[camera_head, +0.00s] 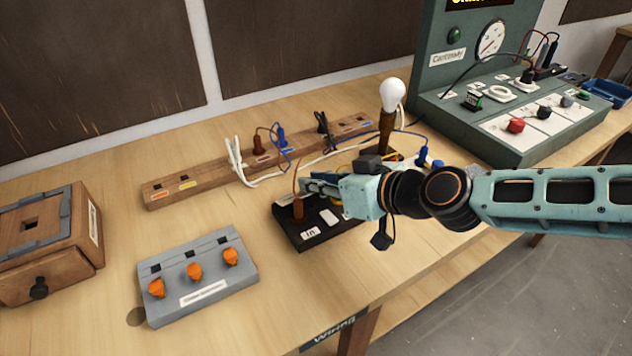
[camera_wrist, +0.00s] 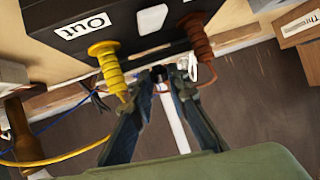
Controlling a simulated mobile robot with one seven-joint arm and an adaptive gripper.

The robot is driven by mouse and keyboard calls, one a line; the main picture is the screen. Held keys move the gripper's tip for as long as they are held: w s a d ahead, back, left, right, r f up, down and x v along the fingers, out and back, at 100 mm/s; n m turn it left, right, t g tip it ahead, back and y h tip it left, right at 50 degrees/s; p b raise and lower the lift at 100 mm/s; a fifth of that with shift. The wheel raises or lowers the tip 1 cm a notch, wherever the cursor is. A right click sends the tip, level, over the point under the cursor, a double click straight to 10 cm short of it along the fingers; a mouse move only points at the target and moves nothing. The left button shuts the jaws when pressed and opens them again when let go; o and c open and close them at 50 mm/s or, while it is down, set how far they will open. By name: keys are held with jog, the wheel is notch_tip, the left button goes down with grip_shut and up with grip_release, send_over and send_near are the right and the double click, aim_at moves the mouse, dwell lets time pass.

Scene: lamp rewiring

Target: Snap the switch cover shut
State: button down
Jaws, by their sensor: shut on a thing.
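The black switch box (camera_head: 298,238) lies on the bench with an "in" label and a pale rectangular piece (camera_head: 330,216) on top. In the wrist view the box (camera_wrist: 110,30) fills the upper middle, with an "out" label and a pale piece (camera_wrist: 152,18). My gripper (camera_head: 306,186) is at the box's far side, its fingers nearly level. In the wrist view my gripper (camera_wrist: 160,76) has its tips close together at the box edge, shut on a small dark part. I cannot tell whether that part is the cover; the fingers hide most of it.
A yellow plug (camera_wrist: 108,65) and a brown plug (camera_wrist: 196,38) flank my fingertips. A bulb (camera_head: 392,93) stands behind my gripper. A wooden socket strip (camera_head: 205,180) lies behind, and a grey switch panel (camera_head: 215,265) at front left. A green test bench (camera_head: 480,140) stands right.

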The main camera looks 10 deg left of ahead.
jog(key=c, duration=1.8)
grip_release()
jog(key=shift+c, duration=0.2)
jog(key=shift+r, duration=0.1)
notch_tip(320, 180, up, 10)
